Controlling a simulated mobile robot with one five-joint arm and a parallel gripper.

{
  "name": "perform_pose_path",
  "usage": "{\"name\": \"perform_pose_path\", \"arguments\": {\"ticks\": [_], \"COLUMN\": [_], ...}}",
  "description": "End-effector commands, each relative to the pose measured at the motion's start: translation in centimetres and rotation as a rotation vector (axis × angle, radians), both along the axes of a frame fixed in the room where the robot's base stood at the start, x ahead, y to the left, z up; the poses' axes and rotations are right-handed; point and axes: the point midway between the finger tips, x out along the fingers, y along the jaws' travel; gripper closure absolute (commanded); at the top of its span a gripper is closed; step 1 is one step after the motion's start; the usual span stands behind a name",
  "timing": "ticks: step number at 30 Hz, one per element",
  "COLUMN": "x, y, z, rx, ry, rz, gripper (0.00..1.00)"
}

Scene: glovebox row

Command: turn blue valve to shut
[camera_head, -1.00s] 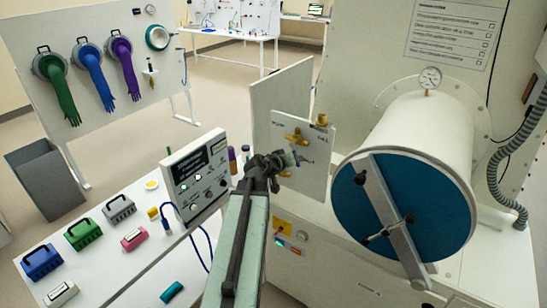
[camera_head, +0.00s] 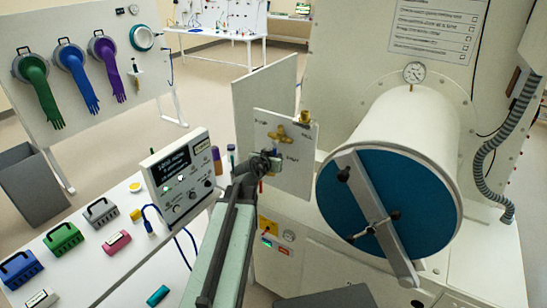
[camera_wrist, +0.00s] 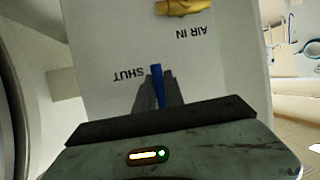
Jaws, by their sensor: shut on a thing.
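The blue valve shows as a narrow blue handle (camera_wrist: 157,74) in the wrist view, upright in the picture beside the upside-down word SHUT on a white panel (camera_head: 300,180). My gripper (camera_wrist: 158,97) is shut on this handle, its dark fingers on both sides of it. The handle's lower part is hidden between the fingers. In the head view my gripper (camera_head: 270,162) is at the panel's front, below a brass fitting (camera_head: 279,137), and covers most of the valve. The brass fitting also shows in the wrist view (camera_wrist: 185,7), near the words AIR IN.
A large white cylinder with a blue door (camera_head: 375,215) and a grey bar stands close right of the panel. A control box with a display (camera_head: 180,175) stands close left. Several coloured cases lie on the white bench at left.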

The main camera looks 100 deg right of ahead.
Motion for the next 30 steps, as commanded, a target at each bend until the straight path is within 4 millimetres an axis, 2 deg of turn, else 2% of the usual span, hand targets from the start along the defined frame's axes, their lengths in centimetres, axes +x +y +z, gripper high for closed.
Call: {"name": "perform_pose_path", "arguments": {"ticks": [12, 13, 15, 30], "x": [-0.66, -0.69, -0.74, -0.77], "y": [0.22, 0.23, 0.23, 0.11], "z": [-0.24, -0.24, -0.22, -0.22], "rx": [0.001, 0.001, 0.001, 0.002], "ry": [-0.01, -0.01, -0.01, -0.004], "rz": [-0.014, -0.014, -0.015, -0.012], "gripper": [1.0, 0.81, 0.65, 0.65]}}
